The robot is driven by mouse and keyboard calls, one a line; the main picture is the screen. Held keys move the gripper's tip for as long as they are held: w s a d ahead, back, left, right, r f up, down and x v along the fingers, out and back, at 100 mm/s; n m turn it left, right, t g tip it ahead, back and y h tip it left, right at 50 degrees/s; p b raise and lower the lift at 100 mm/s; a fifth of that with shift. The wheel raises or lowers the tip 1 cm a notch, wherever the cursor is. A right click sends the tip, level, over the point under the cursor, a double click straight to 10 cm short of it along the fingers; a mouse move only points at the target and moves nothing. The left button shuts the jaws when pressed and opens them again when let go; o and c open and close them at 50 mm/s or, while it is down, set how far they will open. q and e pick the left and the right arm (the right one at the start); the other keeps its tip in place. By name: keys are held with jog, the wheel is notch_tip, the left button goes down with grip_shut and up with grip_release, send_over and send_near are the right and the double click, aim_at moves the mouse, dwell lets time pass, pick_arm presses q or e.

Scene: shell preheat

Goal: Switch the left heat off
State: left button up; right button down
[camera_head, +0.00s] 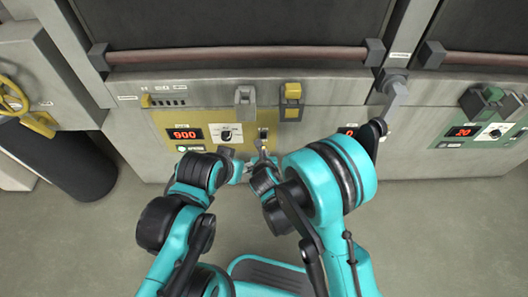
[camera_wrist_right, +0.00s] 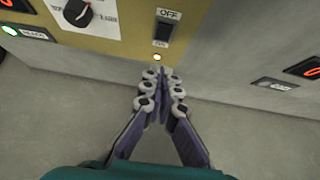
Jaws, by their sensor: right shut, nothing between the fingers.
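A yellow panel (camera_head: 190,125) on the wall carries a red display (camera_head: 185,134) reading 900, a dial (camera_head: 227,133) and a small dark switch (camera_head: 263,133). In the right wrist view the switch (camera_wrist_right: 163,31) has OFF above and ON below, and a small lit lamp (camera_wrist_right: 157,57) sits under it. Its rocker position is hard to tell. My right gripper (camera_wrist_right: 160,82) is shut and empty, its fingertips just below the lamp in that picture; contact cannot be told. It also shows in the head view (camera_head: 262,148). My left gripper (camera_head: 240,168) is close beside it, its fingers unclear.
A grey latch (camera_head: 244,96) and a yellow latch (camera_head: 291,100) sit above the panel, under a long reddish bar (camera_head: 240,56). A green panel (camera_head: 470,130) reading 20 is at the right. A yellow handwheel (camera_head: 12,95) is at the far left.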

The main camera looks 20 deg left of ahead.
aim_at(263, 136)
jog(key=x, duration=0.3)
jog(key=r+x, duration=0.1)
jog(key=x, duration=0.2)
jog(key=w+x, duration=0.1)
jog(key=x, duration=0.1)
jog(key=shift+w+a, duration=0.25)
jog(key=shift+w, duration=0.1)
jog(key=shift+w+a+b, duration=0.1)
jog(key=shift+w+b, duration=0.25)
jog(key=shift+w, duration=0.15)
jog(key=shift+r, duration=0.15)
jog(key=shift+w+a+r+g+p, duration=0.15)
jog(key=shift+w+r+g+p, duration=0.15)
jog(key=shift+w+g+p, duration=0.5)
jog(key=shift+s+f, duration=0.25)
jog(key=shift+s, duration=0.15)
jog(key=shift+r, duration=0.1)
